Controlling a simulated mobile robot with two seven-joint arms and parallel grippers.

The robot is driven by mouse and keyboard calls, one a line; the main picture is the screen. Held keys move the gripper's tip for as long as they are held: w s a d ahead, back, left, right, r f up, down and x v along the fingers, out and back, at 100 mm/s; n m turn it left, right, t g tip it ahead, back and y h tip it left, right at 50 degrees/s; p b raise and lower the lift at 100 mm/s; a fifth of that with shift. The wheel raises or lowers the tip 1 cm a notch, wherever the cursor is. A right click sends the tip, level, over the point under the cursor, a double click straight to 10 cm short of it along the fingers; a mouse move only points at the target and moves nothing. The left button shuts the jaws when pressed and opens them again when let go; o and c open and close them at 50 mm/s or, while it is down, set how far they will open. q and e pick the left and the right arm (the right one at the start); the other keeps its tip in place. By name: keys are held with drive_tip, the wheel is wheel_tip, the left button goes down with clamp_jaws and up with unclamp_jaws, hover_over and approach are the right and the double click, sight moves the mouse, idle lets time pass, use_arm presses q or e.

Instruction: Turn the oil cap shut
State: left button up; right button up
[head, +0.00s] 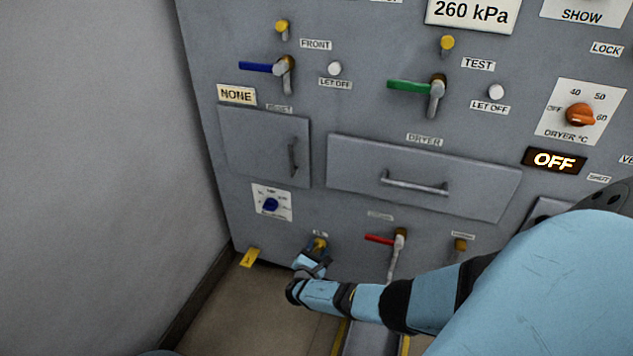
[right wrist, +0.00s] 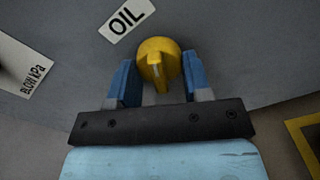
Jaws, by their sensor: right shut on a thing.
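The oil cap is a yellow knob (head: 320,243) low on the grey panel, under a small label. In the right wrist view the oil cap (right wrist: 158,58) has a raised grip bar with a pale mark, standing near upright and slightly tilted, below the OIL label (right wrist: 127,19). My right gripper (head: 316,255) reaches down to it from the right. In the right wrist view my right gripper (right wrist: 160,76) has one blue finger on each side of the cap and is shut on it. My left gripper is not in view.
A red-handled valve (head: 382,239) and another yellow-brown fitting (head: 460,245) are right of the cap. A blue dial (head: 271,204) is up and left. A drawer (head: 425,178) is above. A plain wall (head: 90,150) closes the left side.

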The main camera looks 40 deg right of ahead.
drive_tip(key=n, duration=0.3)
drive_tip(key=shift+d+r+n+p, duration=0.1)
drive_tip(key=shift+d+n+p, duration=0.05)
drive_tip(key=shift+n+p, duration=0.25)
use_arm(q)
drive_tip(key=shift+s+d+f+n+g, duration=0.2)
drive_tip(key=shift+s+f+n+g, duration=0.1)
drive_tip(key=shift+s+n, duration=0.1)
use_arm(e)
drive_tip(key=shift+n, duration=0.6)
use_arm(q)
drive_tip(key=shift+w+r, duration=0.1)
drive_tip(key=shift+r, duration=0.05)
use_arm(e)
drive_tip(key=o, duration=0.9)
drive_tip(key=shift+s, duration=0.1)
